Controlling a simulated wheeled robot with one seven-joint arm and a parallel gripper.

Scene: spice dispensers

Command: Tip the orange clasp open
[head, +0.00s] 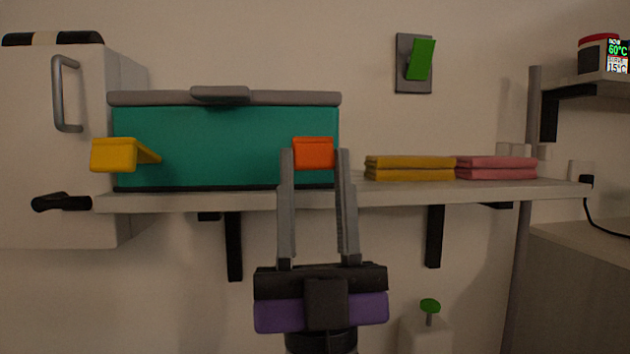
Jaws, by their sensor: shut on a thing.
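The orange clasp (314,153) is a small block on the right part of the front of a teal box (225,140). The box has a grey lid (145,98) and stands on a shelf. My gripper (315,155) reaches up from below, with one finger on each side of the clasp. The jaws are shut on the clasp. A yellow clasp (115,155) on the left part of the box sticks out to the front. The lid lies flat on top of the box.
Folded yellow cloths (410,168) and pink cloths (496,168) lie on the shelf (400,193) right of the box. A white cabinet (50,150) with a grey handle stands at left. A green switch (420,60) is on the wall. Black brackets hang below the shelf.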

